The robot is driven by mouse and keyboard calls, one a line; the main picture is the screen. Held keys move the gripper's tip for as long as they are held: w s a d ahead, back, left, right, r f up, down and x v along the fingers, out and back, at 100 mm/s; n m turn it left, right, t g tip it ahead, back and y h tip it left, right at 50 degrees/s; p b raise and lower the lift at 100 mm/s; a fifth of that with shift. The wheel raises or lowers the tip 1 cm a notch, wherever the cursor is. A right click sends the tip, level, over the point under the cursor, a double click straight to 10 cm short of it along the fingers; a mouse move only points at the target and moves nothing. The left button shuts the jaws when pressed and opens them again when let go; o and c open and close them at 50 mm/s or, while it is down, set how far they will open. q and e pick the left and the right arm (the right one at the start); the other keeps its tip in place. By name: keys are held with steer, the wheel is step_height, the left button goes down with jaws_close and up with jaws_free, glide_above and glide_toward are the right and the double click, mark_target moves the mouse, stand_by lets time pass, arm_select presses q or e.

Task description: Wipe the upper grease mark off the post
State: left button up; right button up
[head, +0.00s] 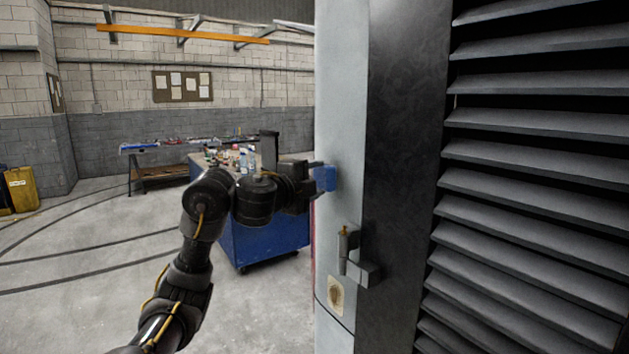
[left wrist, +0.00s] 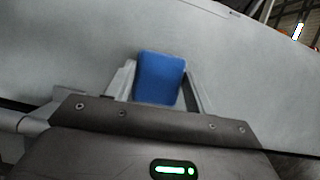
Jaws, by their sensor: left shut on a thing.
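The post (head: 340,110) is a tall pale grey panel in the middle of the head view. My left gripper (head: 317,176) is shut on a blue sponge-like block (head: 326,179). The block overlaps the post's face at mid height, touching it or very near; I cannot tell which. In the left wrist view the blue block (left wrist: 159,78) sits between the fingers, in front of the pale post surface (left wrist: 90,45). A dark smudge on a tan patch (head: 336,296) shows low on the post. No upper grease mark shows; the block may cover it. My right gripper is out of view.
A handle-like fitting (head: 345,252) sticks out of the post below my gripper. Dark louvres (head: 540,170) fill the right. A blue cabinet (head: 262,240) with bottles on top stands behind my arm. A yellow container (head: 20,190) is at far left. The left floor is clear.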

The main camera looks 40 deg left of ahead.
arm_select(q)
steer(key=shift+w+f, duration=0.1)
steer(key=shift+w, duration=0.05)
steer(key=shift+w+d+b, duration=0.25)
steer(key=shift+w+b, duration=0.1)
steer(key=shift+w, duration=0.3)
steer(key=shift+r, duration=0.2)
step_height(320, 180, up, 4)
steer(key=p, duration=0.4)
steer(key=shift+f, duration=0.1)
steer(key=shift+f, duration=0.1)
steer(key=shift+f+b, duration=1.4)
steer(key=shift+f, duration=0.6)
